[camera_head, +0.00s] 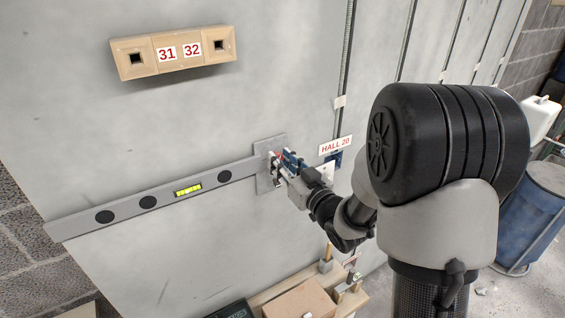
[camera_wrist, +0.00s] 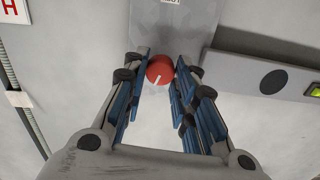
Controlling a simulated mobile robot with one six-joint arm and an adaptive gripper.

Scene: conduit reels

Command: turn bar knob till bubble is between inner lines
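A grey bar (camera_head: 128,211) with dark round discs is mounted on the wall, its left end lower in the head view. Its yellow-green vial (camera_head: 188,189) shows dark lines; the bubble is too small to make out. The vial's edge also shows at the right of the wrist view (camera_wrist: 315,90). A round red knob (camera_wrist: 160,69) with a white line sits on the grey plate (camera_head: 263,183) at the bar's right end. My gripper (camera_wrist: 161,66) is at the knob, blue-padded fingers apart on either side of it, with narrow gaps visible.
A beige box labelled 31 and 32 (camera_head: 173,53) is on the wall above. A HALL 20 sign (camera_head: 335,145) is right of the plate. A cardboard box (camera_head: 300,300) is below; a blue bin (camera_head: 535,210) stands at the right.

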